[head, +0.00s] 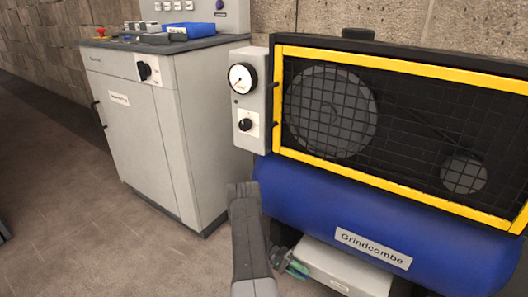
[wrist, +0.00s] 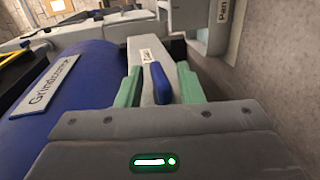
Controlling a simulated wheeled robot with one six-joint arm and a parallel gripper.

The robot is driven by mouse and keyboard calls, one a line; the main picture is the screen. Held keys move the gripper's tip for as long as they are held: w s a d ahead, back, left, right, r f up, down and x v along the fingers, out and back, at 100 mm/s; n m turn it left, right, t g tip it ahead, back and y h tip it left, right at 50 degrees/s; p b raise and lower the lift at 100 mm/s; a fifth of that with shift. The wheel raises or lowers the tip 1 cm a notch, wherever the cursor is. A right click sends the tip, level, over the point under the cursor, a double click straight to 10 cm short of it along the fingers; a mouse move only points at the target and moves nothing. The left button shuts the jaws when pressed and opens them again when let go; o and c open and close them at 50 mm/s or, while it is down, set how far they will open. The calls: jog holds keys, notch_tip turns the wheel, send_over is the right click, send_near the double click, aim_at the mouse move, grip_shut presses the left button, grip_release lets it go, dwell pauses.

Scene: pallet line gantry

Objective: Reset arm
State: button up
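My gripper (head: 298,268) is low at the bottom centre of the head view, beside the front of a pale labelled box under the blue tank. In the wrist view its two green fingers stand apart, so my gripper (wrist: 160,88) is open. A small blue piece (wrist: 159,84) shows between the fingers, with a gap on both sides. It lies against the pale box (wrist: 147,58), and I cannot tell whether it is fixed to it. My grey arm reaches up from the bottom of the head view and partly hides the floor and tank end.
The blue Grindcombe tank (head: 310,207) with a yellow-framed mesh guard (head: 400,68) stands right. A gauge panel (head: 245,100) is at its left end. A grey cabinet (head: 150,130) with a blue item (head: 190,29) on top stands left.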

jog(key=shift+r+t+y, duration=0.1)
jog(key=shift+t+y, duration=0.9)
jog(key=shift+y, duration=0.4)
